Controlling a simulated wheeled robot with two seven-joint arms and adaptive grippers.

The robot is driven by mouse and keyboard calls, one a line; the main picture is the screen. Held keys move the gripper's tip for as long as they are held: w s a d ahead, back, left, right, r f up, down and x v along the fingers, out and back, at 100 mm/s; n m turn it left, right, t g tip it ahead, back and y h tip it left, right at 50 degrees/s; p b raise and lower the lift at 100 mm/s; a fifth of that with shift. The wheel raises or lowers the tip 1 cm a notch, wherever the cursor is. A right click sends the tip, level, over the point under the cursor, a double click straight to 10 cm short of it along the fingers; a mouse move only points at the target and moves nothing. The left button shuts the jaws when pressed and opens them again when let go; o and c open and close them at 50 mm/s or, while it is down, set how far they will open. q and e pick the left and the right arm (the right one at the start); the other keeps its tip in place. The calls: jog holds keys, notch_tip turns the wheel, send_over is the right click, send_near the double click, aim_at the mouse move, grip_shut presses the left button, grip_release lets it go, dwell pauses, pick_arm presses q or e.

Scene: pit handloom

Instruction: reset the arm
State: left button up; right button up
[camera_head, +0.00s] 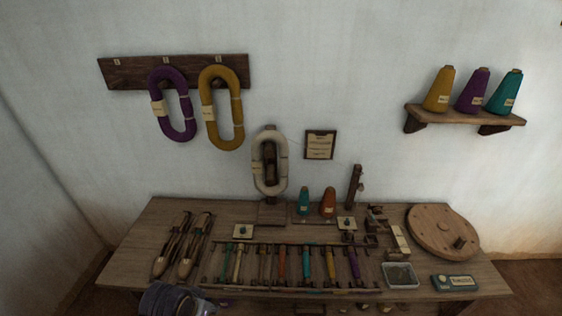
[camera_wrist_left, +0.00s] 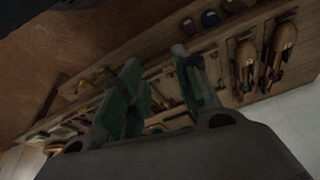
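My left gripper (camera_wrist_left: 162,85) shows in the left wrist view with its two green-padded fingers spread apart. Between the fingers I see only the workbench and small items beyond, so it is open and empty. In the head view a grey part of my left arm (camera_head: 175,300) shows at the bottom edge, in front of the workbench (camera_head: 130,245); the fingertips cannot be made out there. My right gripper is in neither view.
Two wooden shuttles (camera_head: 183,245) lie at the bench's left, beside a rack of coloured bobbins (camera_head: 281,263). A skein holder (camera_head: 270,165), a round wooden disc (camera_head: 443,230) and a small tray (camera_head: 400,275) are on the bench. A cone shelf (camera_head: 465,115) hangs above right.

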pick_arm(q)
jog(key=s+a+f+g, duration=0.1)
jog(key=s+f, duration=0.1)
jog(key=f, duration=1.4)
jog(key=s+a+f, duration=0.1)
jog(key=s+f, duration=0.2)
jog(key=f, duration=1.2)
jog(key=s+a+f, duration=0.1)
jog(key=s+f, duration=0.9)
jog(key=s, duration=0.1)
jog(key=s+a+f+g, duration=0.1)
jog(key=s+a+f, duration=0.1)
jog(key=s+f, duration=0.8)
jog(key=shift+s+a+f+y, duration=0.2)
jog(key=shift+s+a+y, duration=0.1)
jog(key=shift+s, duration=0.15)
jog(key=shift+w, duration=0.1)
